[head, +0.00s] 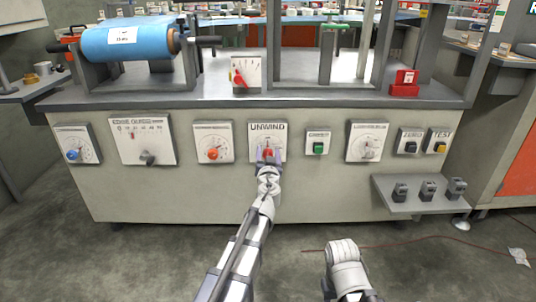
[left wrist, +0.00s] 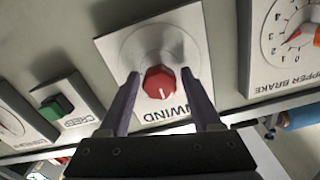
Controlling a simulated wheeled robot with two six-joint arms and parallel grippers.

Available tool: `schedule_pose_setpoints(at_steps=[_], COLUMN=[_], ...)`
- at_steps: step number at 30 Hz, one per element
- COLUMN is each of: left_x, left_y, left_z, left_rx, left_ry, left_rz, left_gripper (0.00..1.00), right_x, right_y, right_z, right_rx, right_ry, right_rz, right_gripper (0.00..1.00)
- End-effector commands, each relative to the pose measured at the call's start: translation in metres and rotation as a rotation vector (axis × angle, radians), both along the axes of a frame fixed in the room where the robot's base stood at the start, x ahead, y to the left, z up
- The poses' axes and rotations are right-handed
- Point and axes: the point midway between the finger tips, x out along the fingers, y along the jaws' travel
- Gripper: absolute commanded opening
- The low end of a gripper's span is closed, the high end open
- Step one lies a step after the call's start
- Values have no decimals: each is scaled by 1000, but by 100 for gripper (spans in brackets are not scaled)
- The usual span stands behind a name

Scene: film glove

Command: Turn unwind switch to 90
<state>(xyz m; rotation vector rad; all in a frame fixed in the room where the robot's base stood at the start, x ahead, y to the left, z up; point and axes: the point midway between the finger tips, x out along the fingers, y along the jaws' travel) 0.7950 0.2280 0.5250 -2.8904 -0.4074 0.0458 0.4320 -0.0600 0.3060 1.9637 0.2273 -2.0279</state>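The UNWIND switch is a red round knob (head: 268,152) on a pale plate (head: 282,141) in the machine's front panel. In the left wrist view the picture is upside down, and the red knob (left wrist: 159,82) shows a white mark pointing toward the UNWIND lettering. Dial numbers around it cannot be read. My left gripper (head: 268,157) is in front of the knob. In the left wrist view its two fingers (left wrist: 160,76) are apart, one on each side of the knob, with small gaps visible. My right arm shows at the bottom, but its gripper is not visible.
A green button (head: 318,148) is right of the UNWIND plate and an orange-red knob (head: 213,154) is left. Above is a small dial box (head: 246,74) with a red pointer. A shelf (head: 408,207) juts out at the lower right.

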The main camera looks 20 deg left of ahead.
Motion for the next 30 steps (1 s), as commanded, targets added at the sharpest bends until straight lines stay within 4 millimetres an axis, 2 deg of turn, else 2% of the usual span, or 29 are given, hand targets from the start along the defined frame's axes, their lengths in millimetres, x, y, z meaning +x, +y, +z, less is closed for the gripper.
schedule_pose_setpoints(at_steps=[2,17,30], left_x=[0,0,0], left_y=[0,0,-1], left_z=[0,0,0], left_rx=[0,0,76], left_ry=[0,0,22], left_rz=[0,0,0], left_gripper=[55,0,0], right_x=[0,0,0], right_y=[0,0,0], right_z=[0,0,0], right_rx=[0,0,0], right_ry=[0,0,0], right_rz=[0,0,0], right_gripper=[50,50,50])
